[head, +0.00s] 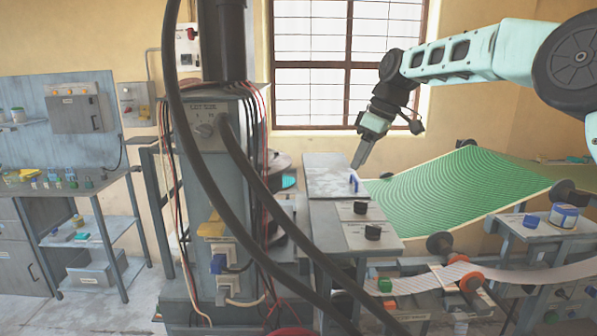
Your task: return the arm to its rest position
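My arm reaches in from the upper right of the head view, with pale mint links and dark joints. It is bent, with the wrist turned down. My gripper (360,160) points down and slightly left, above the right side of a grey control panel (325,174) on the machine. The grey fingers are seen side-on as one narrow shape, so I cannot tell any gap between them. A small blue-and-white item (354,181) is just below the fingertips on the panel. I cannot tell whether the fingers touch it.
A tall grey machine column (215,150) with thick black cables stands left of the gripper. A workbench (60,185) stands at far left. The barred window (345,60) is behind.

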